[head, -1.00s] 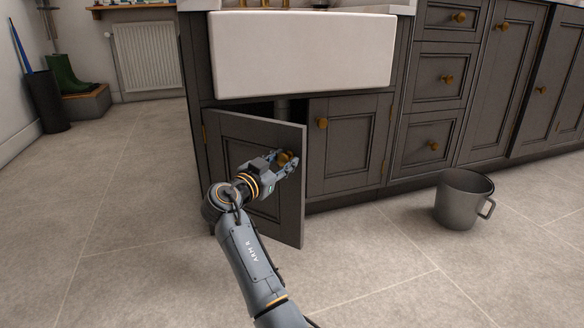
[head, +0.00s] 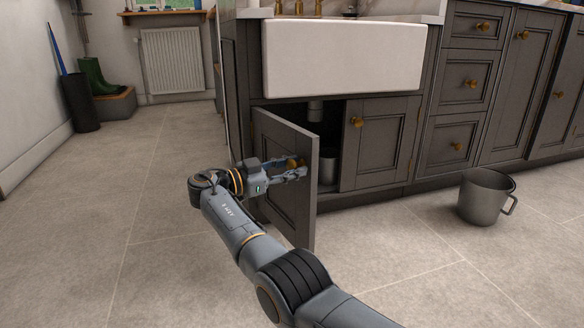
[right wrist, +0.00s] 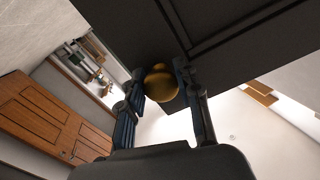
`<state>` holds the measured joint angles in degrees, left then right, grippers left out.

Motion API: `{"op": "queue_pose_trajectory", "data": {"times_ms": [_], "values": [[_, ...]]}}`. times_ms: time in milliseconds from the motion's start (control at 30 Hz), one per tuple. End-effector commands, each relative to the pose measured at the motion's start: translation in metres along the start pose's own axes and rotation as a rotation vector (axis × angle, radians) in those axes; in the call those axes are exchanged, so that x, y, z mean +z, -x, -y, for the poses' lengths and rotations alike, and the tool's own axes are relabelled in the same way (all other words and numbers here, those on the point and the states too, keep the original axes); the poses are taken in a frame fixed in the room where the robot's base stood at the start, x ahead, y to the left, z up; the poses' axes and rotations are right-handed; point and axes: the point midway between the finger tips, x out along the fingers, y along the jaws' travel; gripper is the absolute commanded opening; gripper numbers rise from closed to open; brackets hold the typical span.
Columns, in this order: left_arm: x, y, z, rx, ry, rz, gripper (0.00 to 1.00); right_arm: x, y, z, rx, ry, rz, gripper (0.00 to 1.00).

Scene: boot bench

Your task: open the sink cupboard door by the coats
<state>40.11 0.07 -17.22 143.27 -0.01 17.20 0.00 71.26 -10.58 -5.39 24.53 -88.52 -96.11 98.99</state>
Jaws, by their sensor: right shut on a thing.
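The left sink cupboard door (head: 285,203) is dark grey and panelled. It stands part open, swung out from its left hinge side. My right gripper (head: 298,167) is shut on the door's round brass knob (head: 292,163). In the right wrist view the knob (right wrist: 161,86) sits between the two fingers, against the dark door (right wrist: 215,40). Behind the door the opening shows a drain pipe (head: 316,111) and part of a grey container (head: 328,167). The right sink cupboard door (head: 380,142) is closed. My left gripper is out of view.
A white sink (head: 345,57) sits above the doors. Green boots (head: 95,77) and a dark bin (head: 80,103) are at far left. The floor left of the door is clear.

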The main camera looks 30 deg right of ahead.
Motion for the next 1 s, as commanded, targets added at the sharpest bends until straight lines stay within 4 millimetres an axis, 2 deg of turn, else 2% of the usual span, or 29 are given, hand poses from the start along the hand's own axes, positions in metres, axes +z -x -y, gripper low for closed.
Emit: {"op": "queue_pose_trajectory", "data": {"times_ms": [667, 700, 800, 1000], "values": [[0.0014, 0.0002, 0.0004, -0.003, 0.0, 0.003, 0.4, -0.0014, -0.0005, -0.0001, 0.02, 0.003, -0.013, 0.0], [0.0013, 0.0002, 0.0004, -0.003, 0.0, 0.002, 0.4, -0.0015, -0.0006, -0.0001, 0.02, 0.003, -0.013, 0.35], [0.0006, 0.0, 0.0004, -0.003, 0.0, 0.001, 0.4, -0.0016, -0.0007, -0.0004, 0.022, 0.003, -0.014, 0.55], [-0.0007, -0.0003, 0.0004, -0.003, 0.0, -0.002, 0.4, -0.0019, -0.0009, -0.001, 0.024, 0.002, -0.014, 0.57]]}}
